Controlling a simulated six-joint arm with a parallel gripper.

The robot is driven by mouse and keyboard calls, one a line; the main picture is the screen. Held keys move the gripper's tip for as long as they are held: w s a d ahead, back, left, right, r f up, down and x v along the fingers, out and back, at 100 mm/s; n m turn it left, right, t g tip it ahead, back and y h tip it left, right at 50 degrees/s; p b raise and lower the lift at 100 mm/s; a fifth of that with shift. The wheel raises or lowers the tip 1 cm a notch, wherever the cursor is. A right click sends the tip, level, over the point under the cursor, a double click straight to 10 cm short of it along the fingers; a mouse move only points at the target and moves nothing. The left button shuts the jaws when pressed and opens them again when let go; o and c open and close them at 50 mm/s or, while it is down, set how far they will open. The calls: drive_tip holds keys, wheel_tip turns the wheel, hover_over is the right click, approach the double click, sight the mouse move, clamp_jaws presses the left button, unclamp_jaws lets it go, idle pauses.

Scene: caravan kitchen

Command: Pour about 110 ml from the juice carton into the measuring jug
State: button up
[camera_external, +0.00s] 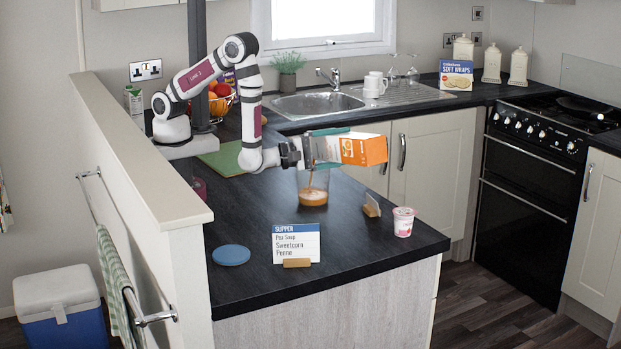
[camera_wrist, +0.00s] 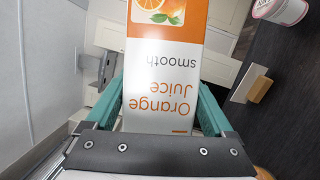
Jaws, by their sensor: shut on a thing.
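In the wrist view the carton (camera_wrist: 165,70) fills the middle, between the teal fingers of my gripper (camera_wrist: 163,110). The clear measuring jug (camera_external: 312,188) stands upright on the dark counter below the carton's left end. A thin stream of juice runs down into the jug, and orange-brown liquid lies in its bottom. The carton's mouth is hidden by my gripper. The jug's markings are too small to read.
A supper card (camera_external: 297,243) and a blue round lid (camera_external: 231,255) are at the counter's front. A small card in a wooden stand (camera_external: 372,205) and a pink-white pot (camera_external: 403,222) are right of the jug. A green board (camera_external: 222,160) lies behind at left.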

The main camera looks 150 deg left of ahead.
sight(331, 159)
drive_tip(key=shift+w+r+m, duration=0.1)
drive_tip(key=shift+r+m, duration=0.05)
drive_tip(key=shift+m, duration=0.15)
drive_tip(key=f+m+h, duration=0.1)
drive_tip(key=f+m, duration=0.2)
drive_tip(key=shift+w+f+m+g+h, duration=0.2)
drive_tip(key=shift+m+g+h, duration=0.1)
drive_tip(key=shift+h, duration=0.1)
drive_tip(key=shift+w+r+m, duration=0.25)
drive_tip(key=shift+w+m, duration=0.05)
drive_tip(key=shift+m, duration=0.1)
idle(0.8)
